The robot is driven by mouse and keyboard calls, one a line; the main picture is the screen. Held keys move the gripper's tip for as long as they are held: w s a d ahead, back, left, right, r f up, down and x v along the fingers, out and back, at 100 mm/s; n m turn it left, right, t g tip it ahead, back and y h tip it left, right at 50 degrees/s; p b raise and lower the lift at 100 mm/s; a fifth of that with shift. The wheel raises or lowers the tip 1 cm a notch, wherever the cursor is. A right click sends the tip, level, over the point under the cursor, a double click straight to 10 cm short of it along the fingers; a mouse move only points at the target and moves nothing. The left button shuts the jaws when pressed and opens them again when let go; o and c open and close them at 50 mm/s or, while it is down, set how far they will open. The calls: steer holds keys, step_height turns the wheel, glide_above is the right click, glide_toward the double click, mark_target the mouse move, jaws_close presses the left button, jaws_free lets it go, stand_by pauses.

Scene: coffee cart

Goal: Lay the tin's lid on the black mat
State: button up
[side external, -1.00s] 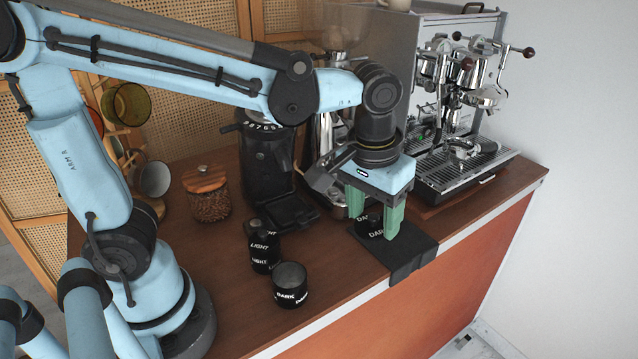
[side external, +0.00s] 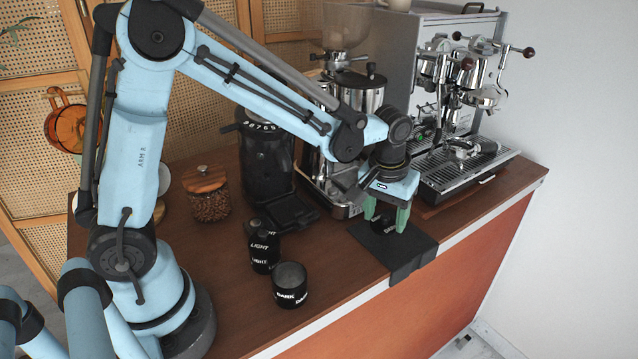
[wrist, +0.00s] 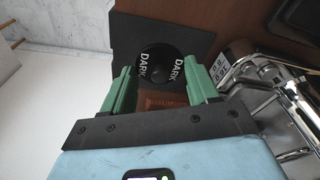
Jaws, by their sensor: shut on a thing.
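The tin's lid (side external: 381,226) is black and round with a knob and white "DARK" lettering. It is between the green fingers of my gripper (side external: 387,220), which is shut on it. The wrist view also shows the lid (wrist: 160,66) face on, at the fingertips of my gripper (wrist: 160,83). The lid is low over the far part of the black mat (side external: 412,246); I cannot tell whether it touches. The mat (wrist: 126,36) shows behind the lid in the wrist view. The black "DARK" tin (side external: 290,285) stands open on the counter, left of the mat.
A lidded black "LIGHT" tin (side external: 263,248) stands behind the open tin. A jar of beans (side external: 208,196), a black grinder (side external: 266,165) and a steel espresso machine (side external: 460,130) stand along the back. The mat hangs over the counter's front edge. Counter between tins and mat is clear.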

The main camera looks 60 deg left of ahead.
mark_target(380, 241)
steer(key=shift+w+a+f, duration=0.3)
steer(key=shift+a+f, duration=0.1)
steer(key=shift+a, duration=0.05)
steer(key=shift+f, duration=1.95)
steer(key=shift+f, duration=0.15)
steer(key=o, duration=1)
